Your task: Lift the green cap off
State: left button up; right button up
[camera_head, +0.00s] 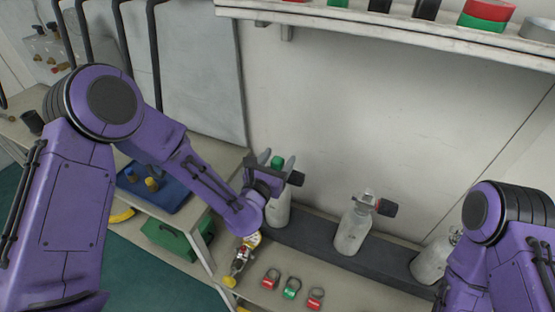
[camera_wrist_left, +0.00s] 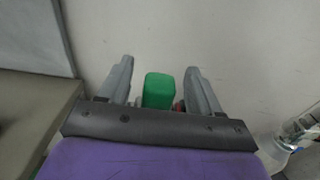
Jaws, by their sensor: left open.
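The green cap (camera_head: 277,162) sits on top of the leftmost grey cylinder (camera_head: 279,208), which stands upright. My left gripper (camera_head: 272,163) is open, with its two grey fingers on either side of the cap. In the left wrist view, the green cap (camera_wrist_left: 158,90) shows between the open fingers (camera_wrist_left: 159,84), with gaps on both sides. The cap's lower part is hidden by the gripper body in that view. My right arm shows at the right edge of the head view, but its gripper is out of the picture.
Another cylinder (camera_head: 352,228) with a black knob stands in the middle, and a third (camera_head: 432,262) at the right. Red and green ring tags (camera_head: 291,288) lie on the bench in front. A shelf (camera_head: 400,38) with colored items runs above. A blue tray (camera_head: 150,187) is at the left.

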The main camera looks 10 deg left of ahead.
pick_arm(q)
jog(key=c, duration=1)
jog(key=shift+c, duration=0.2)
